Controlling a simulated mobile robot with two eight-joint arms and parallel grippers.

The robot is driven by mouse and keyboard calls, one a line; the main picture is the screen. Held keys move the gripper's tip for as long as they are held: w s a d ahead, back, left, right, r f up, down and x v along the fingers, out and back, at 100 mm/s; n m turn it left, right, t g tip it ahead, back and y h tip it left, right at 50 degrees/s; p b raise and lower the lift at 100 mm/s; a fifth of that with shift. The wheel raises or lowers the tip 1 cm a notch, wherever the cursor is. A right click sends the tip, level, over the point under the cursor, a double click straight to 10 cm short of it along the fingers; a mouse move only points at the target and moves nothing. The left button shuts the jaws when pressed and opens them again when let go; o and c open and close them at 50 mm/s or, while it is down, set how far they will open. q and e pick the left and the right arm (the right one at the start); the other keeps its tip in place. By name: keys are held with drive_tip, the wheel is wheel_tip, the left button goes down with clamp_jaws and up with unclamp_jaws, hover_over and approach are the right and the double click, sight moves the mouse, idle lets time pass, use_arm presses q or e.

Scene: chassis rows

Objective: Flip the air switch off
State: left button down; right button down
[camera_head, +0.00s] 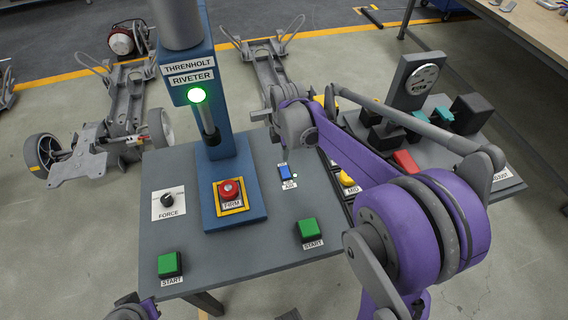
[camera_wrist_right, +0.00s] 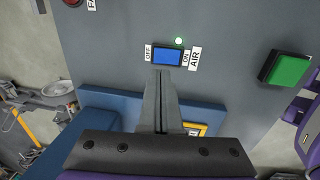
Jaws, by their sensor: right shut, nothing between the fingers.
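The air switch (camera_head: 285,172) is a small blue rocker on the grey panel, right of the riveter, with an AIR label. In the right wrist view the switch (camera_wrist_right: 168,57) lies between OFF on the left and ON on the right. A small green light (camera_wrist_right: 179,41) glows beside it. My right gripper (camera_wrist_right: 163,76) is shut and empty, its fingertips just below the switch in that view; I cannot tell if they touch it. In the head view the fingertips are not clear. Part of my left arm shows at the bottom left, its gripper out of view.
The blue riveter (camera_head: 222,130) with a lit green lamp stands left of the switch. A red button (camera_head: 229,187), a black FORCE knob (camera_head: 168,200) and two green START buttons (camera_head: 170,264) (camera_head: 308,229) stick up from the panel. A yellow button (camera_head: 348,179) is to the right.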

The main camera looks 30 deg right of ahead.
sight(283, 168)
drive_tip(key=f, duration=0.6)
drive_tip(key=shift+w+f, duration=0.25)
drive_tip(key=shift+w, duration=0.15)
